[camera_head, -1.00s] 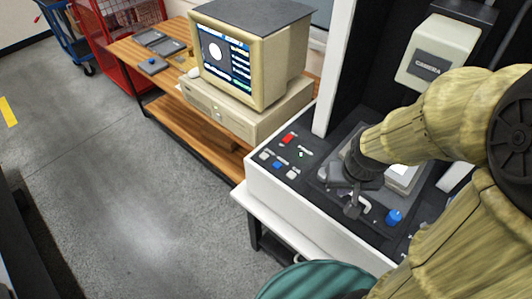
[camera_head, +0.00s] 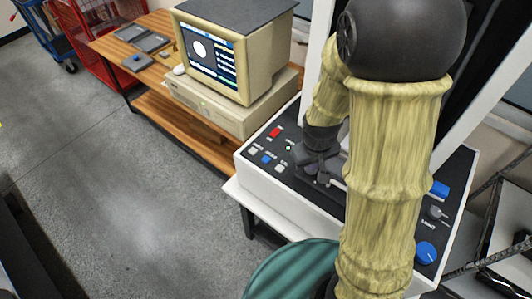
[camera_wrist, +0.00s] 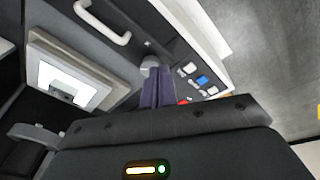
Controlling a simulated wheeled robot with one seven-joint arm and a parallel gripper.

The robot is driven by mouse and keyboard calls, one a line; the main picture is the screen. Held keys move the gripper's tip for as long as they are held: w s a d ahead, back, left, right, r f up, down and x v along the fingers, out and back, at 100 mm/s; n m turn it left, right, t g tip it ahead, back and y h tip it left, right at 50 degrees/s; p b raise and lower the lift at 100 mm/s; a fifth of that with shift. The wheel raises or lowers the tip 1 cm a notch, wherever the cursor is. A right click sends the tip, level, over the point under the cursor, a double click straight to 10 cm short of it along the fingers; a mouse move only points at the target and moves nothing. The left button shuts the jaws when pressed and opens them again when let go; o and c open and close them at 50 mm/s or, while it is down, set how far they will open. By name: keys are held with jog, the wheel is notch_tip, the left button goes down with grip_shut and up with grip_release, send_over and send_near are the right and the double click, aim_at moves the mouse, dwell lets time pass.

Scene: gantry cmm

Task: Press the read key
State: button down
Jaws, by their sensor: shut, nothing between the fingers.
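The control panel (camera_head: 250,170) has a red key (camera_head: 275,132), a blue key (camera_head: 267,159), a white key (camera_head: 253,151) at left and another white key (camera_head: 281,168) nearer my gripper. Their labels are too small to read, so I cannot tell which is the read key. My gripper (camera_head: 312,167) is shut and empty, over the panel just right of the keys. I see no contact with any key.
A beige computer monitor (camera_head: 220,60) stands on a wooden bench at the left. The wrist view shows a bright stage plate (camera_wrist: 75,85), a white handle (camera_wrist: 105,20) and a grey knob (camera_wrist: 150,62) close to the fingers.

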jog(key=w+a+f+n+t+h+p, duration=0.1)
jog(key=w+a+f+n+h+p, duration=0.3)
jog(key=w+n+p, duration=0.35)
jog(key=n+t+p, duration=0.5)
jog(key=n, duration=0.5)
send_over(264, 161)
jog(key=shift+r+m, duration=0.25)
jog(key=shift+r, duration=0.15)
jog(key=shift+f+b, duration=3.05)
jog(key=shift+f, duration=1.4)
jog(key=shift+f, duration=0.1)
jog(key=shift+f+b, duration=0.3)
jog(key=shift+b, duration=0.05)
